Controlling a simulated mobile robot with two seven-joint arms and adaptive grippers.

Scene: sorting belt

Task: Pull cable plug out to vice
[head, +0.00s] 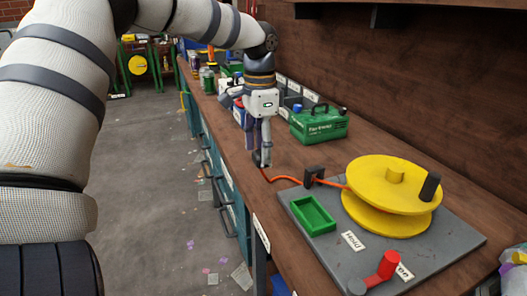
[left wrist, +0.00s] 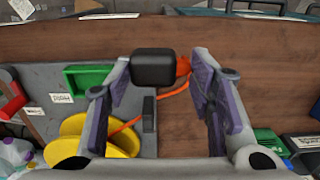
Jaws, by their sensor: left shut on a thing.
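My left gripper (head: 262,158) points down over the wooden bench, near its front edge and left of the grey board. It is shut on the black cable plug (left wrist: 153,67), which sits between its fingers in the left wrist view. The orange cable (head: 285,179) runs from the gripper through a black guide block (head: 314,175) to the yellow reel (head: 395,185). The cable lies slightly curved. In the head view the gripper hides the plug. I cannot make out a vice for certain. My right gripper is not in view.
The grey board (head: 455,243) carries a green tray (head: 313,214) and a red handle (head: 388,264). A green toolbox (head: 319,124) stands behind on the bench. Bins and bottles line the bench farther back. Bare wood (head: 300,160) lies between the gripper and the toolbox.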

